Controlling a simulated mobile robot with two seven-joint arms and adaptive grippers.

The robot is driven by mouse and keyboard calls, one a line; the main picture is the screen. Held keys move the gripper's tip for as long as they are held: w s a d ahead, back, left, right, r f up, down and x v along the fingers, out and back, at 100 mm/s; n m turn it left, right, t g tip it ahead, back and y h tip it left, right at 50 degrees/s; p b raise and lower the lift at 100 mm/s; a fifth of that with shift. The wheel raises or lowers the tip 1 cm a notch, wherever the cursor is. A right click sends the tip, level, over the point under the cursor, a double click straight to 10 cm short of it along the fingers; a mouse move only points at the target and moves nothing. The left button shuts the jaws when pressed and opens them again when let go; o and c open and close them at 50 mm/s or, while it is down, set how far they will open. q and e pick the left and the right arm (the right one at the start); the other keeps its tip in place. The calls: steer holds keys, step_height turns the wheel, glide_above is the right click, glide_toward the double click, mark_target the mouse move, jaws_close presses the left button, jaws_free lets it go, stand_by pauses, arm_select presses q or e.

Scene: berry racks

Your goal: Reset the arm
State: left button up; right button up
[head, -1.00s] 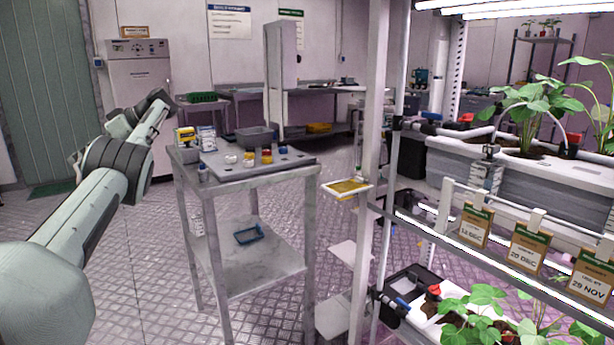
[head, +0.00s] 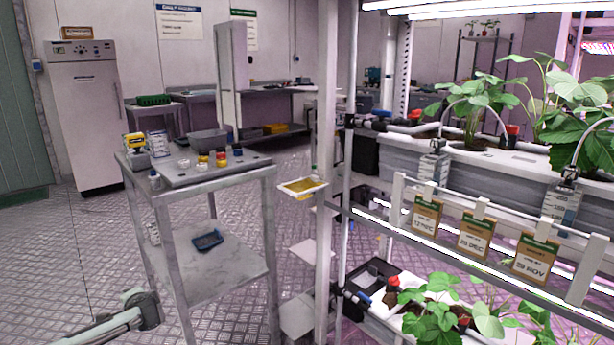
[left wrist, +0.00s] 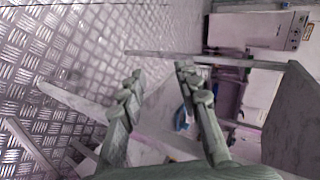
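My left arm (head: 120,318) comes in low at the left of the head view, in front of the metal cart (head: 222,282). I cannot make out its fingers there. In the left wrist view my left gripper (left wrist: 160,72) has its two grey-green fingers spread apart with nothing between them. The cart's lower shelf seems to lie beyond the fingers, with part of the blue tray (left wrist: 181,118) beside the right finger. My right arm and gripper are in neither view.
The cart top (head: 187,177) carries a grey bin (head: 208,140), small colored jars and a yellow device. A blue tray (head: 208,241) is on its lower shelf. The plant rack (head: 326,230) with date cards fills the right. A white cabinet (head: 88,115) stands at back left. Floor at left is clear.

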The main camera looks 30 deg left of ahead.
arm_select(q)
steer(key=s+d+f+m+h, duration=0.1)
steer(key=s+d+f+h, duration=0.1)
steer(key=s+d+f, duration=0.35)
steer(key=s+d+f+m+h, duration=0.1)
steer(key=s+d+f+h, duration=0.1)
steer(key=d+f, duration=0.6)
steer(key=s+d+f+m+h, duration=0.1)
steer(key=s+d+f+h, duration=0.1)
steer(key=s+d+f, duration=0.45)
steer(key=d+f+n+h, duration=0.1)
steer(key=d+f, duration=0.1)
steer(key=d, duration=0.7)
steer(key=s+d+f+n+g+h, duration=0.1)
steer(key=d+f, duration=0.1)
steer(key=d, duration=0.7)
steer(key=d+f+n+h, duration=0.1)
steer(key=d+f+h, duration=0.1)
steer(key=d, duration=0.7)
steer(key=shift+s+d+f, duration=0.2)
steer(key=shift+s+f, duration=0.15)
steer(key=shift+f, duration=0.25)
